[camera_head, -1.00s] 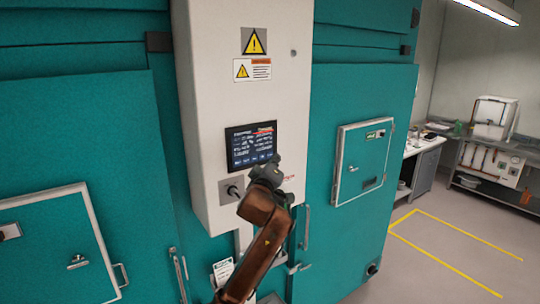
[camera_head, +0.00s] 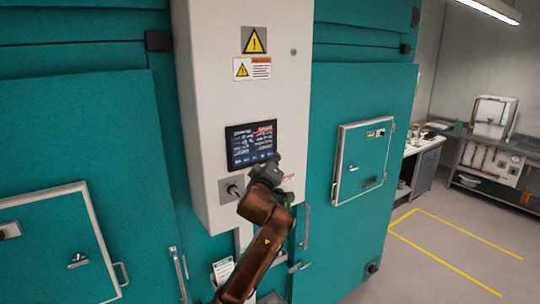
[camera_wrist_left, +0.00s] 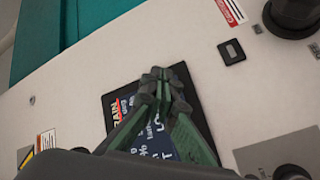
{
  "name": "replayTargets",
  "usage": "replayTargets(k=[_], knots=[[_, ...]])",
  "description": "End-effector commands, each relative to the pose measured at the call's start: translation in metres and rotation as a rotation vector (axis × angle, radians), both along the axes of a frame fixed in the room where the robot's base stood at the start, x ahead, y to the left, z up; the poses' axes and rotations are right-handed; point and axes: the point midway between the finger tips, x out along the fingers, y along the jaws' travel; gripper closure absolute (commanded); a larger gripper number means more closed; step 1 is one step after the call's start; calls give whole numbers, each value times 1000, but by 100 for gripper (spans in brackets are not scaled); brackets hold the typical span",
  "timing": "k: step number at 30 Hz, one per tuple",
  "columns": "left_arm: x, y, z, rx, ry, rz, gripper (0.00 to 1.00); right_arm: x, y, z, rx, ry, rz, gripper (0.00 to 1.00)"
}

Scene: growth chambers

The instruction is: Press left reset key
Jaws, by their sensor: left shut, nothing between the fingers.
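The white control box (camera_head: 205,105) carries a dark display screen (camera_head: 250,132) with lines of text. In the left wrist view the screen (camera_wrist_left: 190,98) lies partly behind my fingers. A small dark rectangular key (camera_wrist_left: 231,52) with a pale mark sits on the white panel beside the screen. It may be the reset key; its lettering is too small to read. In the head view my arm hides that spot. My left gripper (camera_head: 275,160) is shut and empty, at the screen's lower right. In the wrist view its fingertips (camera_wrist_left: 162,74) overlap the screen's edge, apart from the key; contact is unclear.
A grey plate with a dark knob (camera_head: 235,190) is left of my wrist. Dark round parts (camera_wrist_left: 293,12) are near the key. Teal doors (camera_head: 355,90) flank the box; the right one bears a small hatch (camera_head: 360,160). Open floor (camera_head: 455,245) lies right.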

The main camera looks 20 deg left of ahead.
Motion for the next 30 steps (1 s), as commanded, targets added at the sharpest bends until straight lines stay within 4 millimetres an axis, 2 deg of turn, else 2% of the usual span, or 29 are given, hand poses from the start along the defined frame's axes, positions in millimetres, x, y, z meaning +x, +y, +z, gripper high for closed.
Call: replayTargets(k=[30], knots=[[5, 7, 0, 0, 0, 0, 100, 0, 0, 4, 0, 0, 0, 68]])
